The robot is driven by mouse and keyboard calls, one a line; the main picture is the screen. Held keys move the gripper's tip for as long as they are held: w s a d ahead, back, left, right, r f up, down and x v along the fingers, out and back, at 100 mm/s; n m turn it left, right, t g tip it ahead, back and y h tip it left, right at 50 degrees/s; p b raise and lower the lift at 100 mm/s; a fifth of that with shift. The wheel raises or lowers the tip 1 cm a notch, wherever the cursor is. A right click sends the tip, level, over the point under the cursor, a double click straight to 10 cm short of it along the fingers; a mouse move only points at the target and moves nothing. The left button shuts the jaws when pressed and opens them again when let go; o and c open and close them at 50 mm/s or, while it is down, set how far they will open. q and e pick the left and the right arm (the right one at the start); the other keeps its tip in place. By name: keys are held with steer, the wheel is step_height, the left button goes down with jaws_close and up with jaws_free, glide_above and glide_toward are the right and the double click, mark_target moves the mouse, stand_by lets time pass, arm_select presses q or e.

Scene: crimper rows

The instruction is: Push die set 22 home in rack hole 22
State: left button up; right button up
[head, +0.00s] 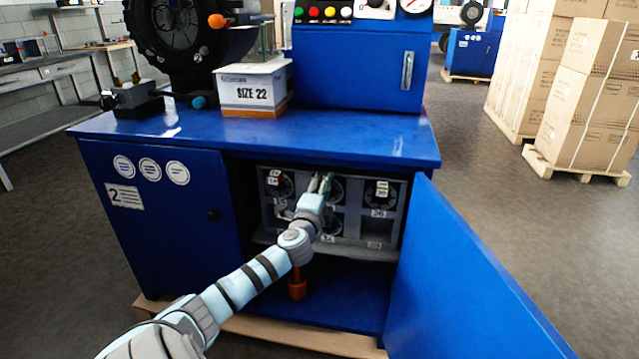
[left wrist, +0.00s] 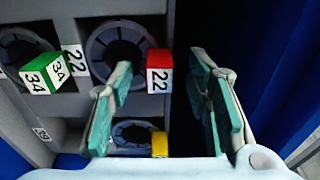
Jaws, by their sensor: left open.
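In the left wrist view, a red tag (left wrist: 159,70) with 22 on its white face sits at the edge of a dark segmented die ring (left wrist: 97,40). A 22 label (left wrist: 73,60) is on the grey rack plate beside that ring. My left gripper (left wrist: 168,105) is open, and the tag shows between its spread fingers with nothing visibly gripped. In the head view, my left gripper (head: 322,184) is at the grey rack (head: 350,243) inside the blue cabinet and hides part of it. I cannot tell how deep the die set sits. My right gripper is not in view.
A green 34 tag (left wrist: 45,75) and a yellow tag (left wrist: 159,144) are close by in the wrist view. The open blue door (head: 460,270) stands to the right. An orange-red object (head: 298,286) is below the rack. A SIZE 22 box (head: 252,92) stands on top.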

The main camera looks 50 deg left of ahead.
arm_select(q)
steer(key=v, duration=1)
steer(key=shift+s, duration=0.15)
steer(key=shift+d+r, duration=0.1)
steer(key=shift+d, duration=0.05)
